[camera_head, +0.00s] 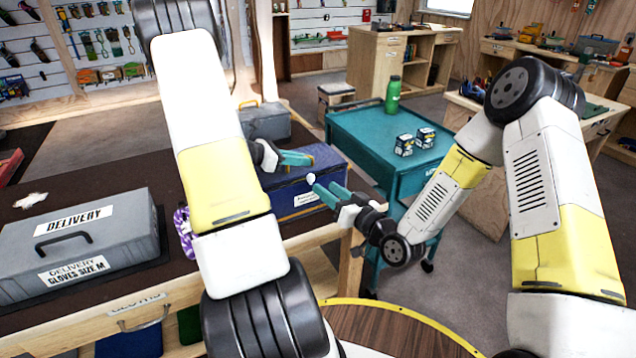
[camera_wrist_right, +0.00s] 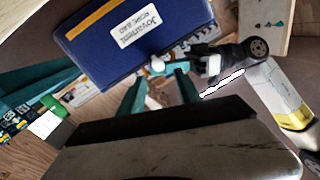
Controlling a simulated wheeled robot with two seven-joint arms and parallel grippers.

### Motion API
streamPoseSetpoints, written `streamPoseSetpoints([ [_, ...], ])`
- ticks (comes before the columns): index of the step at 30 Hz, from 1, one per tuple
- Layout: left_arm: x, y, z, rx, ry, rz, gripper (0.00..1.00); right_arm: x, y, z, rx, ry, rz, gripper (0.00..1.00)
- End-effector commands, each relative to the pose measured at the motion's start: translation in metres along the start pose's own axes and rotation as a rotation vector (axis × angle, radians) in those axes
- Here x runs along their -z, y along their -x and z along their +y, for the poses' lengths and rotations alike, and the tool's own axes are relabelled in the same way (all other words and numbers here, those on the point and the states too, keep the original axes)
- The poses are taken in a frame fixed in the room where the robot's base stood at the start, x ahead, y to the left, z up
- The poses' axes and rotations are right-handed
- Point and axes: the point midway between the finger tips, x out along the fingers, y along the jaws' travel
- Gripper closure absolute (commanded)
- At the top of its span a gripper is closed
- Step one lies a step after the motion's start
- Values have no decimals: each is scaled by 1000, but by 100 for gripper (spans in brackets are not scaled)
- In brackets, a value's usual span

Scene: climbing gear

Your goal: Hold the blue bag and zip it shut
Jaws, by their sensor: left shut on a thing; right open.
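The blue bag (camera_head: 290,203) is a box-shaped dark blue bag with a yellow stripe and a white label, on the dark table top beyond my arms. It also fills the top of the right wrist view (camera_wrist_right: 95,50), label upside down. My left gripper (camera_head: 303,158) is shut on the bag at its upper side; its fingers hide the spot held. My right gripper (camera_head: 325,188) is open, with its teal fingers in front of the bag's right part and nothing seen between them. The zipper and its pull cannot be made out.
A grey delivery case (camera_head: 82,240) lies on the table at left, with a purple coil (camera_head: 184,232) beside my left arm. A grey toolbox (camera_head: 265,122) stands behind the bag. A teal cart (camera_head: 362,128) at right carries a green bottle (camera_head: 392,95) and two small boxes.

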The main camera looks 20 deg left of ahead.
Motion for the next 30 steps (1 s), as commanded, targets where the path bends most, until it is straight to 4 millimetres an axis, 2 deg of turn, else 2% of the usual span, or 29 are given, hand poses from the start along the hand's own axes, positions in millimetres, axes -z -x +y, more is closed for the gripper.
streamPoseSetpoints([
  [3,0,0,0,1,0,-1,100,0,25,1,-3,-3,-2,60],
  [9,0,0,0,1,0,-1,100,-1,48,0,0,-1,-2,60],
  [19,0,0,0,1,0,-1,100,0,52,0,0,0,-1,60],
  [20,0,0,0,1,0,-1,85,0,52,0,0,0,-1,60],
  [23,0,0,0,1,0,-1,66,0,52,0,0,0,-1,60],
  [30,0,0,0,1,0,0,64,-1,52,0,0,0,-1,60],
])
